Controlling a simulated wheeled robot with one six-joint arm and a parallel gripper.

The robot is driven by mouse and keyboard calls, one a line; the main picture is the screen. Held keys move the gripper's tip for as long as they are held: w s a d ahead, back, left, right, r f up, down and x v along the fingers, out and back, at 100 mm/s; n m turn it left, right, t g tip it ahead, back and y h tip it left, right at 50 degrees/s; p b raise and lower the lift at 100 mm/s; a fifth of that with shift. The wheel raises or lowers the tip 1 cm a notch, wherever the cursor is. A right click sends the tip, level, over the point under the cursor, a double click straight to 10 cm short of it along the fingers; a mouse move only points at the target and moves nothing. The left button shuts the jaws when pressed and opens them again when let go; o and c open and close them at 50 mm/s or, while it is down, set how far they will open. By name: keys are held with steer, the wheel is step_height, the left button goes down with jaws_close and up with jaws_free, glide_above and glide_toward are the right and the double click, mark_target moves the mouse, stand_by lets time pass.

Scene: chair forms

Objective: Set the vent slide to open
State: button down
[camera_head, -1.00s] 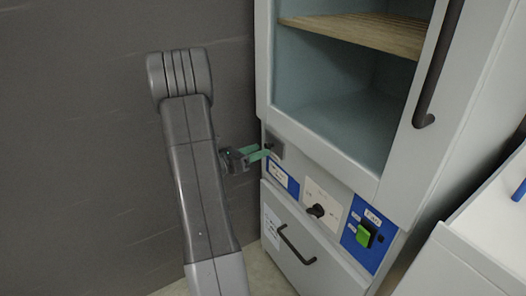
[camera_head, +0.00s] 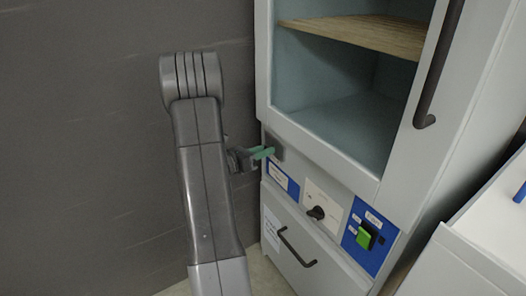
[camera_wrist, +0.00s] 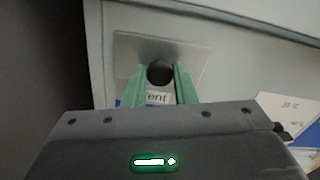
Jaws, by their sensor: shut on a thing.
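The vent slide shows in the wrist view as a dark round knob (camera_wrist: 160,72) on a grey metal plate (camera_wrist: 130,48). A label below it, partly hidden, reads "ent". My gripper (camera_wrist: 160,85) has green fingers, one on each side of the knob, shut on it. In the head view my gripper (camera_head: 263,153) is at the left edge of the cabinet front, over the plate (camera_head: 273,144); the knob is hidden there by the fingers. I cannot read the slide's setting.
Right of the plate are a black rotary knob (camera_head: 316,213) and a green switch (camera_head: 364,238) on a blue panel. A drawer with a dark handle (camera_head: 296,246) is below. The cabinet's glass door (camera_head: 340,110) is above. A dark wall (camera_head: 80,150) stands at left.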

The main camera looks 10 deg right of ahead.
steer(key=s+d, duration=0.1)
steer(key=s, duration=0.1)
steer(key=s+d, duration=0.1)
steer(key=s, duration=0.2)
steer(key=s+d, duration=0.1)
steer(key=s, duration=0.2)
steer(key=shift+s+b, duration=0.15)
steer(key=shift+b, duration=0.25)
steer(key=c, duration=1.2)
jaws_free()
steer(key=shift+s, duration=0.15)
steer(key=shift+a, duration=0.3)
steer(key=p+v, duration=0.2)
steer(key=v, duration=1.1)
steer(key=shift+b+x, duration=1)
steer(key=shift+x, duration=5.85)
